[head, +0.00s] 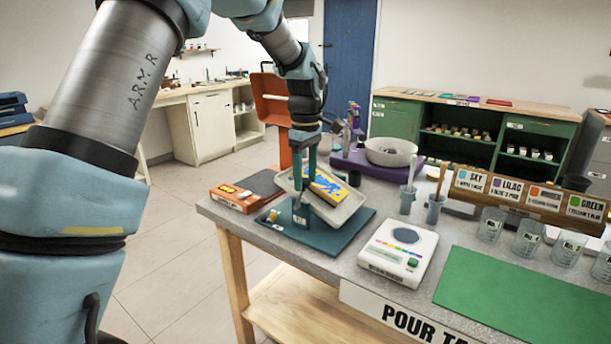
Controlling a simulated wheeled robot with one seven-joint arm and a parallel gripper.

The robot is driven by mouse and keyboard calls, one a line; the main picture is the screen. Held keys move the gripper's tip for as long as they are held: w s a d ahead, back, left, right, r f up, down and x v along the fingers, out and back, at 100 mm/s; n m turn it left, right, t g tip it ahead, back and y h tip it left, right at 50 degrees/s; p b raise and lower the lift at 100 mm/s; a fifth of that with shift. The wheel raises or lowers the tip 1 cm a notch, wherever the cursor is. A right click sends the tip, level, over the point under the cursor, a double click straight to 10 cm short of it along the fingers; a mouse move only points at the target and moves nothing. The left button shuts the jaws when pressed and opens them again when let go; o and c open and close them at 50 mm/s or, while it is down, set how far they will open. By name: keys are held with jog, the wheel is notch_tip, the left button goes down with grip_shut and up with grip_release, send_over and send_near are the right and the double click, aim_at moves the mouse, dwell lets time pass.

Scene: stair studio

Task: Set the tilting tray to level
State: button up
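The tilting tray (341,212) is a pale grey shallow tray on a teal stand, above a dark teal base board (336,238) on the bench. It is tilted, with its left side higher and its front right side lower. A yellow and blue box (326,187) lies in it. My gripper (302,188) points down at the tray's left part, its teal fingers overlapping the tray and stand in the picture. I cannot tell whether the fingers touch or hold anything. A small yellow piece (273,215) is on the base board's left part.
An orange box (234,198) and a dark mat are left of the tray. A white scale (397,252) is at its front right. A green mat (520,295) lies bare at right.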

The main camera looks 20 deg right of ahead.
grip_shut()
dwell(1.2)
